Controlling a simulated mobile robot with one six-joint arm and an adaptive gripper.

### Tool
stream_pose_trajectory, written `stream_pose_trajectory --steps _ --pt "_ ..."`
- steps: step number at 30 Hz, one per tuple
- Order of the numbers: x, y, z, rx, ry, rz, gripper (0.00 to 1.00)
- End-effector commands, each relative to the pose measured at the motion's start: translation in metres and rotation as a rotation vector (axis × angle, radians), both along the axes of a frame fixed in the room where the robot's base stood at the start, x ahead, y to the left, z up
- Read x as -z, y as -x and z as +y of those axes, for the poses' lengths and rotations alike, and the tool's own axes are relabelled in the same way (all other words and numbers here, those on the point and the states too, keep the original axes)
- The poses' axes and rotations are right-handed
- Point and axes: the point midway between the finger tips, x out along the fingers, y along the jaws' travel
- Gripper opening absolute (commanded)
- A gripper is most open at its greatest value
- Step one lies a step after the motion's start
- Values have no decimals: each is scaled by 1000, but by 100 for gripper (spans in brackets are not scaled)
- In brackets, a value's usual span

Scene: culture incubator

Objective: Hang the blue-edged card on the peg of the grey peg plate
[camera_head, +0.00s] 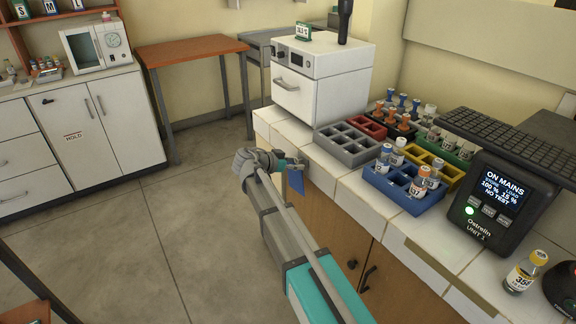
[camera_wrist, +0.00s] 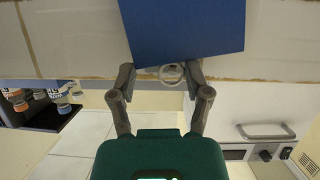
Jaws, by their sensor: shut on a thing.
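The blue card (camera_head: 296,181) hangs below my gripper (camera_head: 292,163) in the head view, in front of the tiled counter's front edge. In the wrist view the card (camera_wrist: 187,32) fills the upper middle and shows a plain blue face. A pale ring (camera_wrist: 172,75) at the card's edge sits between the fingertips of my gripper (camera_wrist: 171,73), which is shut on it. I cannot clearly make out the grey peg plate or its peg in either view. Whether the card touches the counter front cannot be told.
The tiled counter (camera_head: 349,188) has wooden cabinet doors (camera_head: 330,232) below. A grey rack (camera_head: 347,145), a blue rack (camera_head: 398,192) with vials and a white drawer unit (camera_head: 322,78) stand on it. A dark display unit (camera_head: 497,209) is at right. The floor (camera_head: 150,230) at left is clear.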

Motion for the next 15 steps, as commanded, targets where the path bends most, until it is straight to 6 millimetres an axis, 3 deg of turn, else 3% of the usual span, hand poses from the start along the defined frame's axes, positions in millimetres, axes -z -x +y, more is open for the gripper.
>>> stream_pose_trajectory --steps 15 --pt "6 -10 -14 0 0 0 37"
